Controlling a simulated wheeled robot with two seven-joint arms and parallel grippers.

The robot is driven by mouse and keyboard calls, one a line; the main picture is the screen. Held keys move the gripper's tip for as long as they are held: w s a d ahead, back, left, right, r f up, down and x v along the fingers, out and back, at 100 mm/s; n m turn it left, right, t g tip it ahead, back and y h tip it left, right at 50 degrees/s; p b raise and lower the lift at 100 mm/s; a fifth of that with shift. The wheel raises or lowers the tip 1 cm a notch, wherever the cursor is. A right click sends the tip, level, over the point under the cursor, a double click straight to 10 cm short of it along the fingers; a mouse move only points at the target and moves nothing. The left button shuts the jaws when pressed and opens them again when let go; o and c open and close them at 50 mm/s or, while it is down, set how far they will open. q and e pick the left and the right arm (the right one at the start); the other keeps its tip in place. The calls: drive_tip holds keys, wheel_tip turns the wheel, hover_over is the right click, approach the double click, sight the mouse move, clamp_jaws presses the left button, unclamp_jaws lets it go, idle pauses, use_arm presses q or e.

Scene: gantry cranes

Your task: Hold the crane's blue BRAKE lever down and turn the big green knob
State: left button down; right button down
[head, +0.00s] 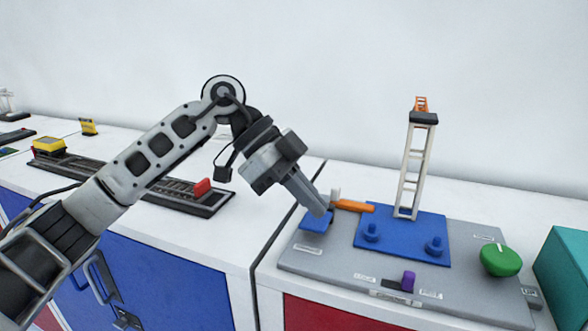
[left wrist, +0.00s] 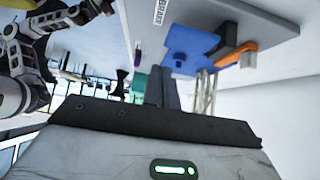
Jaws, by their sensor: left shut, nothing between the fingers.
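The blue BRAKE lever (head: 314,226) is a small blue paddle at the left end of the grey crane panel (head: 340,262). My left gripper (head: 321,210) is shut and empty, pointing down with its fingertips at the lever, partly covering it. I cannot tell whether they touch it or how far down it is. In the left wrist view the shut fingers (left wrist: 160,85) show near the blue parts (left wrist: 188,50) and the BRAKE label (left wrist: 159,12). The big green knob (head: 500,260) sits at the panel's right end with nothing at it. My right gripper is not visible.
A white crane tower (head: 414,170) stands on a blue plate (head: 400,256), with an orange bar (head: 354,206) beside the lever. A purple switch (head: 408,281) is at the panel's front. A teal box (head: 565,270) stands right of the knob.

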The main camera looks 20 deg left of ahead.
sight(316, 220)
use_arm(q)
drive_tip(key=shift+f, duration=1.2)
drive_tip(key=shift+a, duration=0.1)
